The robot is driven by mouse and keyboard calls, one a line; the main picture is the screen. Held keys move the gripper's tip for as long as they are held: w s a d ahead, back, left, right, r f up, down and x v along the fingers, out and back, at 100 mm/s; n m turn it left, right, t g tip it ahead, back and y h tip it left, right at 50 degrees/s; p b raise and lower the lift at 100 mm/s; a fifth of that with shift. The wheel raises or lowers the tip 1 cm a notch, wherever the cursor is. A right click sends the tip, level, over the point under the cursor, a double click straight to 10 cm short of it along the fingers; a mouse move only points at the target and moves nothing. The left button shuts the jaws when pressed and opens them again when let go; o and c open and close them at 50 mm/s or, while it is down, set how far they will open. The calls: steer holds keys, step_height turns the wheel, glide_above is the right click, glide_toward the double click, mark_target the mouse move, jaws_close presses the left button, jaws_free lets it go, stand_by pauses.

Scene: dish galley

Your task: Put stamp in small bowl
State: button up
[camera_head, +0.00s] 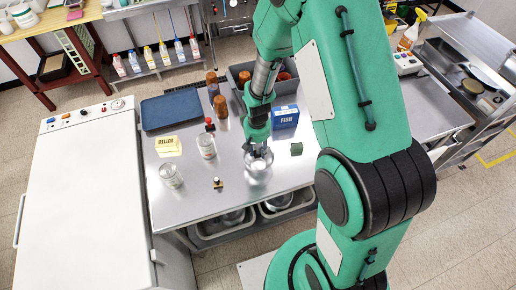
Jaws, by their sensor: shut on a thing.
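The small bowl (257,179) is shiny metal and stands near the front right of the steel table. My gripper (258,154) points down at the bowl, covering its far part. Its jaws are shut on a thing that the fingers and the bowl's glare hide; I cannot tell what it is. I cannot tell whether the fingers touch the bowl. A small dark stamp-like piece with a tan top (217,184) stands left of the bowl. A red-knobbed piece with a dark base (209,125) stands farther back. I cannot tell for sure which piece is the stamp.
On the steel table (190,212) are two cans (171,176) (206,146), a yellow butter box (168,146), a blue tray (171,111), brown-orange jars (220,106), a grey bin (241,72), a blue box (285,117) and a green block (296,149). The front left is clear.

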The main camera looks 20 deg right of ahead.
mark_target(258, 145)
steer(key=shift+f+b, duration=0.8)
steer(key=shift+f, duration=0.95)
steer(key=o, duration=1.2)
steer(key=shift+r+p, duration=1.9)
steer(key=shift+r, duration=1.55)
steer(key=shift+r, duration=0.15)
